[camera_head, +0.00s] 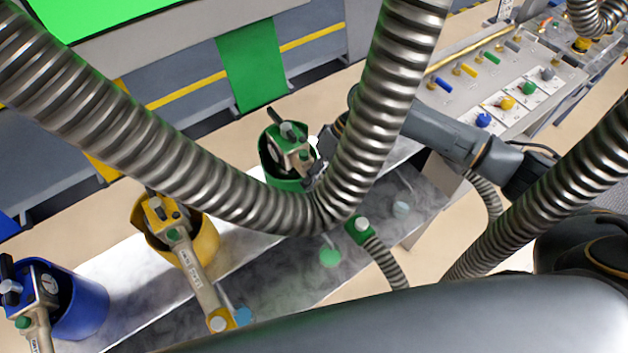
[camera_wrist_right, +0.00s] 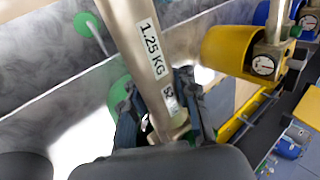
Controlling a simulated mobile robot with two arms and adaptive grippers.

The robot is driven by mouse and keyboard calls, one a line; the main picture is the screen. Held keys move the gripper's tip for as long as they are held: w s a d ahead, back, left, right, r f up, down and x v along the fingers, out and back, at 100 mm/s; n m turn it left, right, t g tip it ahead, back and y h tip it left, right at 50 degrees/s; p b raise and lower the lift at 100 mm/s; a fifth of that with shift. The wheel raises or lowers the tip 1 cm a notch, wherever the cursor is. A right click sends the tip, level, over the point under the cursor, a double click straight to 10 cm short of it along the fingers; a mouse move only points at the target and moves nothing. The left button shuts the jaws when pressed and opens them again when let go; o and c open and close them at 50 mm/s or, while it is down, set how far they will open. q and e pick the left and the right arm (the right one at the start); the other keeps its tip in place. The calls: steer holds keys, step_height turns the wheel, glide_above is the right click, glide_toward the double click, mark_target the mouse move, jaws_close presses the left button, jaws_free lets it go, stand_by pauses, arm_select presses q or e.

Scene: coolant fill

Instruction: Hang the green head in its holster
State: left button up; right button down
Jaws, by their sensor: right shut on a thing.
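The green head (camera_head: 291,152), with a gauge and black lever, is at the mouth of the green holster (camera_head: 284,183) in the head view. I cannot tell whether it rests in the holster or is held over it. My right gripper (camera_head: 318,165) comes in from the right, partly behind a large metal hose. In the right wrist view my right gripper (camera_wrist_right: 160,107) is shut on the head's metal handle (camera_wrist_right: 140,35), labelled 1.25 KG. A green edge of the holster (camera_wrist_right: 118,93) shows behind it. The handle's green end (camera_head: 360,229) is near the bench. My left gripper is out of view.
The yellow holster (camera_head: 203,245) holds the yellow head (camera_head: 178,232); the blue holster (camera_head: 84,306) holds another head at the lower left. Thick metal hoses (camera_head: 150,145) hang across the view. A panel with coloured knobs (camera_head: 490,88) is at the upper right.

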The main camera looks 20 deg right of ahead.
steer(key=shift+f, duration=0.8)
steer(key=c, duration=0.9)
jaws_free()
steer(key=shift+c, duration=0.2)
steer(key=v, duration=1.2)
steer(key=shift+s+r, duration=0.1)
